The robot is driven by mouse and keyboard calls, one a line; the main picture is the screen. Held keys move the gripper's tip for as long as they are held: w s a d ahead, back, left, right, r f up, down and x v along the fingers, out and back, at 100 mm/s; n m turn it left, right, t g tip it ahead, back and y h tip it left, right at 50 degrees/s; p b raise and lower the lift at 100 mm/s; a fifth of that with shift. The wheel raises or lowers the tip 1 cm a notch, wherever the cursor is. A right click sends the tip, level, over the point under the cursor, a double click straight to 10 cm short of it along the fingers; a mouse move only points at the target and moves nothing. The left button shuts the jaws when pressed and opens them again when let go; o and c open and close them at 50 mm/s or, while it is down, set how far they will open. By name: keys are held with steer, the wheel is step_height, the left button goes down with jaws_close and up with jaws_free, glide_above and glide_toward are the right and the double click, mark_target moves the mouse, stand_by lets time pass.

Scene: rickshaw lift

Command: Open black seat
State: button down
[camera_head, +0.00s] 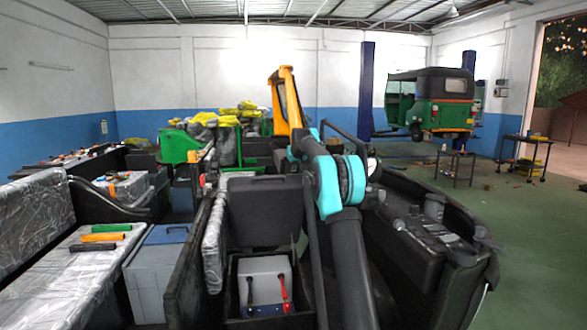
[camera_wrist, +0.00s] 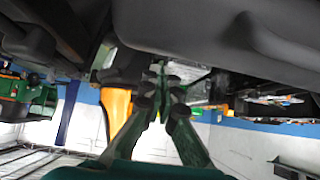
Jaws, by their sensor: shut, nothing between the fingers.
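The black seat (camera_head: 265,212) stands tilted up in the middle of the head view. Below it is an open black compartment (camera_head: 235,322) with a grey-white battery-like box (camera_head: 263,278) inside, with a black and a red handle on it. My teal and black arm passes right of the seat. My gripper's fingers cannot be made out in the head view. In the wrist view my gripper (camera_wrist: 163,78) is shut and empty, its fingertips close together near dark parts. A large dark smooth surface (camera_wrist: 235,35) fills the top of that view; I cannot tell whether it is the seat.
A plastic-wrapped seat (camera_head: 70,270) with screwdriver-like tools (camera_head: 100,237) lies at the left, beside a blue-grey box (camera_head: 155,275). A black dashboard-like body (camera_head: 430,245) stands close at the right. A green rickshaw (camera_head: 430,102) is raised behind. Green floor is free at the right.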

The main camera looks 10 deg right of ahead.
mark_target(295, 179)
steer(key=shift+s+f, duration=0.4)
steer(key=shift+s, duration=0.7)
steer(key=shift+s+f, duration=0.45)
steer(key=shift+s, duration=0.65)
steer(key=shift+s+f, duration=0.4)
steer(key=shift+s, duration=0.7)
steer(key=shift+w+r, duration=0.1)
